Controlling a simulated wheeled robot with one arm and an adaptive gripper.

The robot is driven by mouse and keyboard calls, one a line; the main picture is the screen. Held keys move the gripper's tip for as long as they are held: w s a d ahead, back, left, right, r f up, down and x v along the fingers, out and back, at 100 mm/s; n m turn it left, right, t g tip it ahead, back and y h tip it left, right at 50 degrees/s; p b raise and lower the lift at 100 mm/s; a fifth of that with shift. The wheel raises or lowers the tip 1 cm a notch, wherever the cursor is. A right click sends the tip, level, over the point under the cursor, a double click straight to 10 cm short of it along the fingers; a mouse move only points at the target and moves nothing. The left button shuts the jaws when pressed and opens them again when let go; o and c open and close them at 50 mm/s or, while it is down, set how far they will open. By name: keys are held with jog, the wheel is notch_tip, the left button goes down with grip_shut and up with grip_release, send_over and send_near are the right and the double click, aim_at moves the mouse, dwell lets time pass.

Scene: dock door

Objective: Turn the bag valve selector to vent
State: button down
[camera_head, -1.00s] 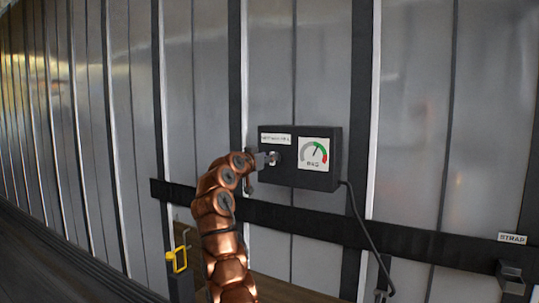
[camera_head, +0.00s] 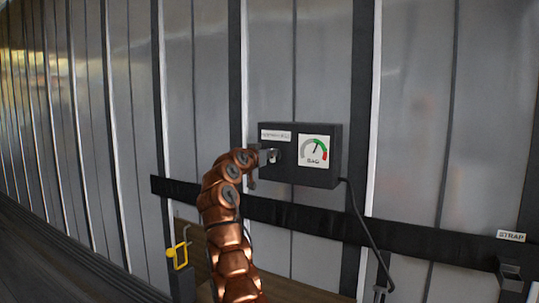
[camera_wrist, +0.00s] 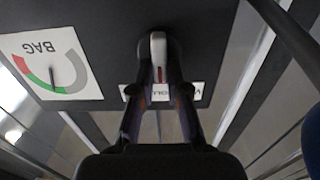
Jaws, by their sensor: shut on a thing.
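The black valve box (camera_head: 315,178) is mounted on the grey wall in the head view. The selector knob (camera_wrist: 158,48), light grey with a red line, sits on the box face in the wrist view. My gripper (camera_wrist: 160,72) is shut on the selector, one finger on each side. In the head view my gripper (camera_head: 268,157) reaches the left part of the box face, and the knob is mostly hidden there. The BAG gauge (camera_head: 315,150) shows a needle near upright, by the start of the green band. The label strip (camera_head: 276,135) above the knob is too small to read.
A black strap (camera_head: 300,217) runs along the wall below the box. A dark cable (camera_head: 362,230) hangs from the box's right side. A yellow hook (camera_head: 178,256) is at lower left. A STRAP label (camera_head: 511,236) is at right.

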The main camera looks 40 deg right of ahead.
dwell(0.4)
jog(key=shift+w+a+f+n+b, duration=0.15)
jog(key=shift+n+b, duration=0.5)
jog(key=shift+n, duration=1.1)
jog(key=shift+w+d+n+b, duration=0.15)
jog(key=shift+n+b, duration=0.45)
jog(key=shift+n, duration=1.15)
jog(key=shift+w+a, duration=0.1)
jog(key=shift+a, duration=0.05)
jog(key=shift+n, duration=0.5)
jog(key=shift+f+n, duration=0.1)
jog(key=shift+n, duration=1)
